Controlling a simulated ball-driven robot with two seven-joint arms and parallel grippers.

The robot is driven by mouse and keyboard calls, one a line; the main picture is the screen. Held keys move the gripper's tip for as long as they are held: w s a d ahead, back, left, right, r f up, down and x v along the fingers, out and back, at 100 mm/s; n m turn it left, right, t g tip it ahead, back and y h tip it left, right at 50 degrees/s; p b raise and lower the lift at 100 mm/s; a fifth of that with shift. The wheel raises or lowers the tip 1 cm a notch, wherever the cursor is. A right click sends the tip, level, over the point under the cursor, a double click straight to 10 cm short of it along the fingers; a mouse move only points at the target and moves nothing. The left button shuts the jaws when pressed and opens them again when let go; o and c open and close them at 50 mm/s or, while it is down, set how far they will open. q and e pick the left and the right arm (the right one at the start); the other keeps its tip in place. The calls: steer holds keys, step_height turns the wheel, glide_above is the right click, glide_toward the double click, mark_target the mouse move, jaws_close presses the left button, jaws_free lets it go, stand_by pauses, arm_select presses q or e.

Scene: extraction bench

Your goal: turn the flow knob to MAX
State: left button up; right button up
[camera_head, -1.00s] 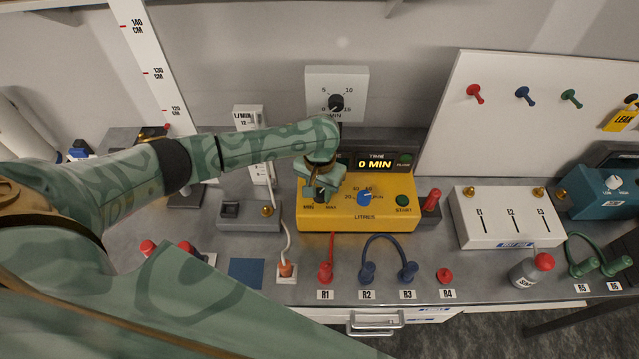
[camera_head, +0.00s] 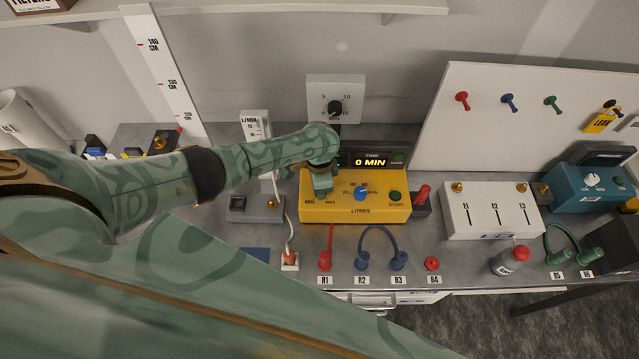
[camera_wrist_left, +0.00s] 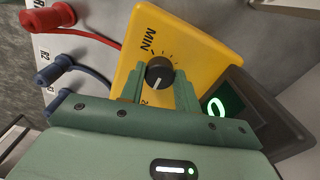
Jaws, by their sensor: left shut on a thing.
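The yellow box (camera_head: 405,212) stands on the bench, with MIN and MAX labels at its left side. My left gripper (camera_head: 322,192) points down over these labels and hides the flow knob in the head view. In the left wrist view the dark round flow knob (camera_wrist_left: 160,72) sits between the two green fingers of my left gripper (camera_wrist_left: 160,88), which is shut on it. The knob's white mark points down in that view, away from the MIN label (camera_wrist_left: 148,38). The MAX label is hidden there. My right gripper is not in view.
A blue LITRES dial (camera_head: 361,194) and a green START button (camera_head: 394,197) are close to the right of my gripper. The timer display (camera_head: 370,162) reads 0 MIN. A grey switch box (camera_head: 254,208) stands at left. Red and blue plugs (camera_head: 362,259) line the front.

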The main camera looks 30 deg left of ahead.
arm_select(q)
steer(key=m, duration=0.4)
steer(key=shift+w, duration=0.1)
steer(key=m, duration=0.4)
steer(key=shift+m, duration=0.6)
steer(key=o, duration=1)
steer(key=shift+r, duration=0.1)
step_height(320, 180, up, 16)
steer(key=p, duration=0.5)
steer(key=shift+r, duration=0.1)
